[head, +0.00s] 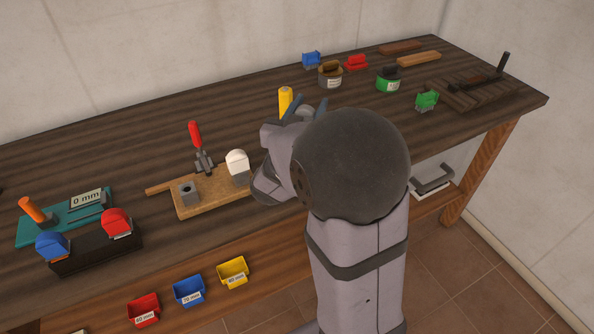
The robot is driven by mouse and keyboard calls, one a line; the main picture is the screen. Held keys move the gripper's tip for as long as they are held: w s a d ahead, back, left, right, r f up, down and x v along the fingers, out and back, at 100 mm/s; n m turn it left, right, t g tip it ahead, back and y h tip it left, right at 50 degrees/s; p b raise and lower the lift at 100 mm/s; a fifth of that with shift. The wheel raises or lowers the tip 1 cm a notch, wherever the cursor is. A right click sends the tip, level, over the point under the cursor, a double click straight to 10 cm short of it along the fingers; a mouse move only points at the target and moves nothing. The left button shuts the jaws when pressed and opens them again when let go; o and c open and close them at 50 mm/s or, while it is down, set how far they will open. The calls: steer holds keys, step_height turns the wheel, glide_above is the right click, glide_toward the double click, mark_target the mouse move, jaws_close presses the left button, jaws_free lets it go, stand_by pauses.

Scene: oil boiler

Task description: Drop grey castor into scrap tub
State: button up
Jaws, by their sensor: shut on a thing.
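My gripper (306,108) is over the middle of the bench, partly hidden behind my own arm. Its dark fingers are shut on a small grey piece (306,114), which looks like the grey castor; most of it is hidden.
A yellow upright piece (285,100) stands close to my gripper's left. A wooden board (215,200) carries a red-handled clamp (198,145) and a white-topped piece (237,160). Blue (311,59), red (356,62) and green (427,100) pieces surround the tubs. The back left is clear.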

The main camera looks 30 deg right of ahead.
steer(key=shift+f+b, duration=1)
steer(key=shift+f, duration=0.55)
steer(key=o, duration=1.2)
steer(key=v, duration=0.7)
steer(key=shift+s+a+r+b, duration=0.1)
steer(key=shift+s+a+b, duration=0.05)
steer(key=shift+b, duration=0.25)
